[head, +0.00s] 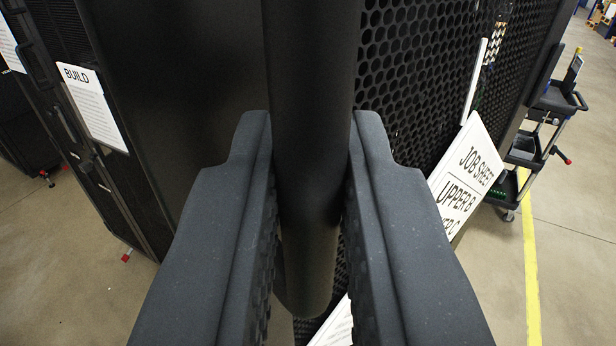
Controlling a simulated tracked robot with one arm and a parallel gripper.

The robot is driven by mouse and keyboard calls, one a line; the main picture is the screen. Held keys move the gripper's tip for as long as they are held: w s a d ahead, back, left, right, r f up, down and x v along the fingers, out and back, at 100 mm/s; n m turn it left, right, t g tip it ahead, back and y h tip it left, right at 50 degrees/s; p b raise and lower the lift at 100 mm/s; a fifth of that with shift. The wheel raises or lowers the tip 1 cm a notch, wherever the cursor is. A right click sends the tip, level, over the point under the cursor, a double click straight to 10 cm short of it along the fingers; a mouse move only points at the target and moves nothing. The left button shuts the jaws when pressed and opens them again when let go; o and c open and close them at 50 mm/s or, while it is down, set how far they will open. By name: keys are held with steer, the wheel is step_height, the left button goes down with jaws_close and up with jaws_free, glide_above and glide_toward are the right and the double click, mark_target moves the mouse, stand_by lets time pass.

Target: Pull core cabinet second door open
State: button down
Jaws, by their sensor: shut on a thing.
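My gripper (311,210) fills the lower middle of the head view. Its two dark grey fingers are shut on a black upright bar handle (308,80), one finger on each side of it. The handle's lower end shows between the fingers. Behind it to the right is a black perforated door (405,75) with a honeycomb mesh. To the left of the handle is a plain dark panel (190,90). The fingers hide part of the door and panel, and I cannot tell how far the door stands open.
A white job sheet (468,175) hangs at the mesh door. Another black cabinet with a BUILD sheet (92,105) stands at left. A dark cart (545,125) stands at right, near a yellow floor line (529,265). Open floor (575,250) lies at right.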

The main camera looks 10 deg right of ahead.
steer(key=shift+d+r, duration=0.1)
steer(key=shift+r, duration=0.1)
steer(key=c, duration=1.5)
jaws_free()
steer(key=shift+d+f, duration=0.1)
steer(key=shift+s+a+b, duration=0.3)
steer(key=shift+s+b, duration=1.15)
steer(key=shift+s, duration=0.85)
steer(key=shift+s+a+b, duration=0.3)
steer(key=shift+s+b, duration=1.15)
steer(key=shift+s, duration=0.8)
steer(key=shift+s+a+b, duration=0.3)
steer(key=shift+s+b, duration=1.15)
steer(key=shift+s, duration=0.85)
steer(key=shift+w+f, duration=0.1)
steer(key=shift+f, duration=0.05)
